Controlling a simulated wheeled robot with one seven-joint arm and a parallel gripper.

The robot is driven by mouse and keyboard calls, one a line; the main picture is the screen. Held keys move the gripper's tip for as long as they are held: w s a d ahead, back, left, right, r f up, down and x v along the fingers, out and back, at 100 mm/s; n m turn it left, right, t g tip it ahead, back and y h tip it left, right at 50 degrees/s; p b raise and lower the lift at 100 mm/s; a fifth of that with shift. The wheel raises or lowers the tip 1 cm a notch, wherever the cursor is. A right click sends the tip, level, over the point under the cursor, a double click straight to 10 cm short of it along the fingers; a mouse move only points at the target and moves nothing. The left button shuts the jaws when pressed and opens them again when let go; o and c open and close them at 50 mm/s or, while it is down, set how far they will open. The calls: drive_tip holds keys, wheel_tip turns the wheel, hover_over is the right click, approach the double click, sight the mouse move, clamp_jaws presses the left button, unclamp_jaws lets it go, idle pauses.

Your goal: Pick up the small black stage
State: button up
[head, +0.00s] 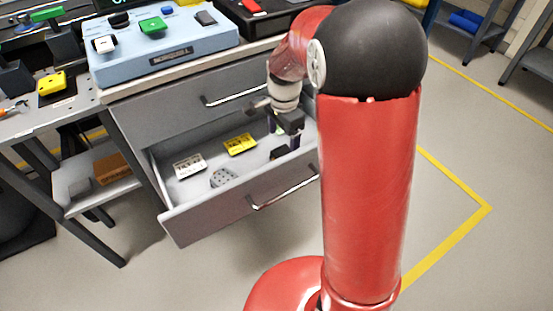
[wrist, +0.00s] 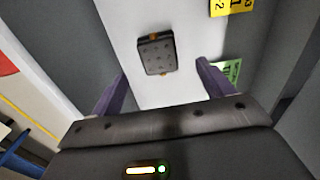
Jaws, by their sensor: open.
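The small black stage (wrist: 156,53) lies on the pale drawer floor in the wrist view. It is a dark, roughly square block with pits on its top face and small orange-brown parts at two opposite edges. My gripper (wrist: 162,72) is open and empty, its two purple fingers apart, with the stage showing ahead between and beyond the fingertips. In the head view my gripper (head: 284,138) reaches down into the right part of the open drawer. A dark shape (head: 280,153) beneath it appears to be the stage, partly hidden by the gripper.
The open drawer (head: 235,205) also holds a yellow labelled piece (head: 240,144), a white labelled piece (head: 189,166) and a grey perforated plate (head: 223,178). The drawer walls stand close around my gripper. A shut drawer (head: 185,108) and the counter are above. Open floor lies to the right.

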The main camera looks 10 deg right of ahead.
sight(283, 152)
wheel_tip(283, 152, down, 7)
drive_tip(key=shift+s+f, duration=0.1)
drive_tip(key=c, duration=1.3)
drive_tip(key=shift+o, duration=0.2)
drive_tip(key=shift+r, duration=0.2)
wheel_tip(283, 152, up, 28)
drive_tip(key=p, duration=0.2)
